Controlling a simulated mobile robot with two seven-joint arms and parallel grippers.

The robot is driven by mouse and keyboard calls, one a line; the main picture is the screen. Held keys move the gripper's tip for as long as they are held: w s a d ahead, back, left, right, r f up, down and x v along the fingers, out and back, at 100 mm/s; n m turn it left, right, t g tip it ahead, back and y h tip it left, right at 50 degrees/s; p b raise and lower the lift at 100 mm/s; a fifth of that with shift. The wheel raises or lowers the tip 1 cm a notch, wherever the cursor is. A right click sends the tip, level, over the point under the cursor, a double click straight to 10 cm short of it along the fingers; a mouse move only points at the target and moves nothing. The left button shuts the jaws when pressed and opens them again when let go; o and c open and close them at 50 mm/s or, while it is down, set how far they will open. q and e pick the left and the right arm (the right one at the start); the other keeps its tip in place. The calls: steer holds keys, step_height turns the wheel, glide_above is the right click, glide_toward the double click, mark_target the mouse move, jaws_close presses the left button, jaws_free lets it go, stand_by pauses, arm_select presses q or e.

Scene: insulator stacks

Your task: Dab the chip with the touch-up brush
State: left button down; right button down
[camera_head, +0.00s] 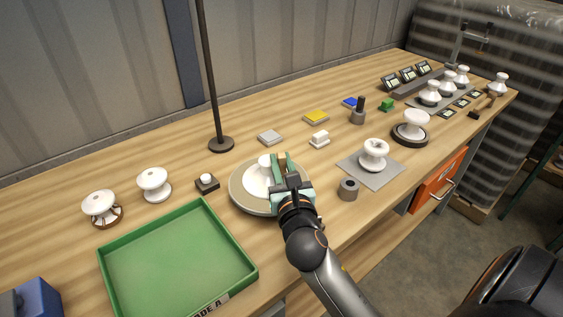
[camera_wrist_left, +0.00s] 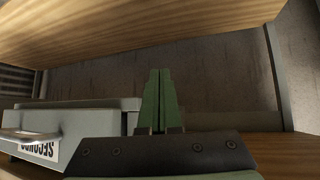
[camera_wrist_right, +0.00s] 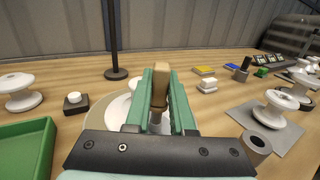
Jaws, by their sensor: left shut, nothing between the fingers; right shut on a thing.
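My right gripper (camera_head: 283,160) is shut on a tan, slim-handled thing, which looks like the touch-up brush (camera_wrist_right: 159,88). The brush stands between the green fingers in the right wrist view. Its tip is hidden. The gripper is over a round beige turntable (camera_head: 238,195) bearing a white insulator (camera_head: 257,180), which is partly covered by the gripper and also shows in the right wrist view (camera_wrist_right: 117,112). I cannot see the chip, nor tell whether the brush touches the insulator. My left gripper (camera_wrist_left: 159,73) is shut and empty below a wooden surface.
A green tray (camera_head: 180,262) lies front left, with two white insulators (camera_head: 153,184) behind it. A black pole (camera_head: 212,90) stands behind the turntable. A grey hollow cylinder (camera_head: 349,188) and an insulator on a grey mat (camera_head: 373,155) are to the right. A grey bin (camera_wrist_left: 75,118) is near my left gripper.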

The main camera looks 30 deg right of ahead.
step_height(320, 180, up, 5)
steer(key=p, duration=0.6)
steer(key=shift+r, duration=1)
